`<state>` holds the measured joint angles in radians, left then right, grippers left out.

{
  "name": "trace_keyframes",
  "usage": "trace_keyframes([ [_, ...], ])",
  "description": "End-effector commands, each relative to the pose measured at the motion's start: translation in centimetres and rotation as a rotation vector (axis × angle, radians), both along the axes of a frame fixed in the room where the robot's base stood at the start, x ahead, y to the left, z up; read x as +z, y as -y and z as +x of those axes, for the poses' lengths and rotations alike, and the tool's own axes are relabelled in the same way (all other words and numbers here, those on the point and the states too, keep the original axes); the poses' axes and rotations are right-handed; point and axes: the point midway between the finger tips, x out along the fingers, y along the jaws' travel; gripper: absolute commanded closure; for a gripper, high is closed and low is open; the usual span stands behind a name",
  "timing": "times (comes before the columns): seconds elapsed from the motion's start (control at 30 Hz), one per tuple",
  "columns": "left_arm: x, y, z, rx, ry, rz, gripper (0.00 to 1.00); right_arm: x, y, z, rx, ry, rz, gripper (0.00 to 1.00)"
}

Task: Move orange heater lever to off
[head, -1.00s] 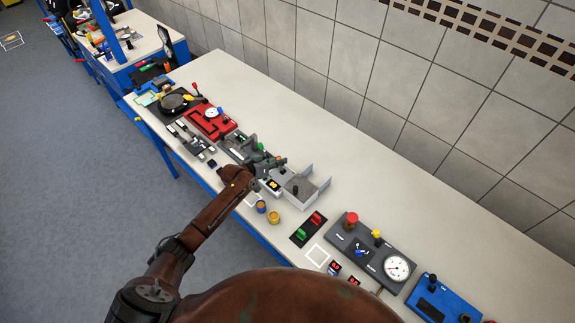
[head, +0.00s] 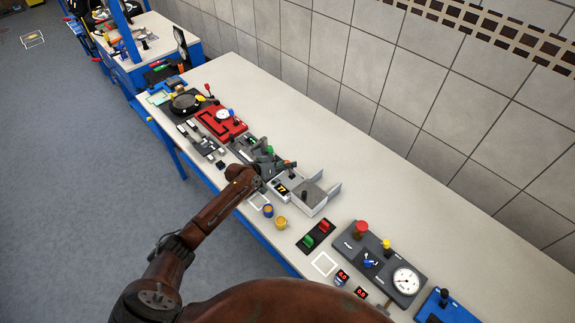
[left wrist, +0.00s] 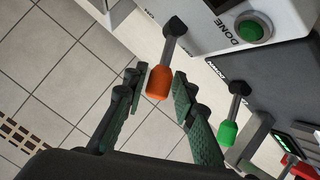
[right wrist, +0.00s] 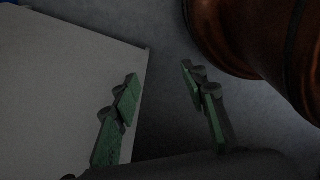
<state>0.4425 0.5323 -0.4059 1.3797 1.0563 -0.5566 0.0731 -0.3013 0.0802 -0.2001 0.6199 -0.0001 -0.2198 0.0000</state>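The orange lever knob (left wrist: 159,82) hangs on a dark stalk in the left wrist view. It lies between the two fingers of my left gripper (left wrist: 157,84), which are apart with gaps beside the knob. A lever with a green knob (left wrist: 229,131) stands to the right, outside the fingers. In the head view my left gripper (head: 277,168) is over the devices in the middle of the bench and partly hides them. I cannot clearly make out the orange lever there. My right gripper (right wrist: 160,80) is open and empty in the right wrist view, beside the bench edge.
A green button (left wrist: 252,28) marked DONE is near the levers. A grey open box (head: 314,198) stands right of my left gripper. A red device (head: 220,122) lies to its left, and a gauge panel (head: 384,262) further right. The bench strip (head: 400,185) by the wall is clear.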

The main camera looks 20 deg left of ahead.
Motion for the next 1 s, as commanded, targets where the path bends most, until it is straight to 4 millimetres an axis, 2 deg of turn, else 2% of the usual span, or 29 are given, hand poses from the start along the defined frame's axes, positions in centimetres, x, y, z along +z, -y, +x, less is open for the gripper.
trace_keyframes([
  [0.13, 0.0, 0.0, 0.0, 0.000, 0.001, 0.000, 0.64, 0.0, 0.1, 0.0, 0.000, -0.001, -0.001, 0.60],
  [0.47, 0.1, -0.3, -0.3, 0.000, 0.002, 0.002, 0.64, 0.0, 0.2, 0.1, 0.001, 0.000, -0.002, 0.60],
  [0.67, 1.5, -1.7, -2.4, 0.000, 0.004, 0.004, 0.64, 0.0, 0.1, 0.1, 0.001, 0.001, -0.001, 0.60],
  [1.0, 4.5, -5.1, -7.3, 0.000, 0.001, 0.003, 0.64, 0.0, 0.0, 0.1, 0.000, 0.001, 0.000, 0.60],
])
